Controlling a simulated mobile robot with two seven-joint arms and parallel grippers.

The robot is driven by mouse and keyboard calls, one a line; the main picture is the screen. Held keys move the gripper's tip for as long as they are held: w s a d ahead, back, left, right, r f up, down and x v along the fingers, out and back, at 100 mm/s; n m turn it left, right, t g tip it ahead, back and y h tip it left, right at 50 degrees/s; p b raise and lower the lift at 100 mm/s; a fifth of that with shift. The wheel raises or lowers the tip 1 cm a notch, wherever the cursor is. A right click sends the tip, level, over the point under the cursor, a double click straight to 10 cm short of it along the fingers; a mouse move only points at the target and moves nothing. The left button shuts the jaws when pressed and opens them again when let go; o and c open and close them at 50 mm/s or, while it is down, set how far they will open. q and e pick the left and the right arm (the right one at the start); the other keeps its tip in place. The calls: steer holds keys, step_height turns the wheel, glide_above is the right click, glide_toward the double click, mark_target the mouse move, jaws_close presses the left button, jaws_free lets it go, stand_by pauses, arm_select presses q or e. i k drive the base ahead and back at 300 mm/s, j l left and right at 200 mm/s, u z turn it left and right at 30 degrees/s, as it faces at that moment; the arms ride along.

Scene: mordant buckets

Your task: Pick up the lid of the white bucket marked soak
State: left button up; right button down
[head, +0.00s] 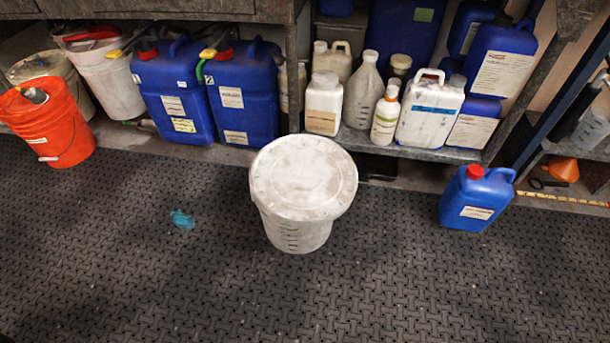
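A white bucket (296,236) stands upright on the dark mat in the middle of the head view. Its round, scuffed white lid (304,177) lies on top and covers the opening. Faint dark marks run down the bucket's front, but no word "soak" can be read. Neither of my grippers shows in this view.
An orange bucket (52,125) stands at the left. Large blue canisters (243,95) are behind the white bucket. A small blue canister (476,200) is on the mat at right. A low shelf (420,150) holds several bottles.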

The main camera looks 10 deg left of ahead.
mark_target(297, 180)
steer(key=i+j+z, duration=0.1)
steer(key=j, duration=0.2)
steer(key=i+j+z, duration=0.2)
steer(key=j, duration=0.45)
steer(key=i+j+z, duration=0.1)
steer(key=i+j, duration=0.15)
steer(key=i+j+z, duration=0.1)
steer(key=j, duration=0.3)
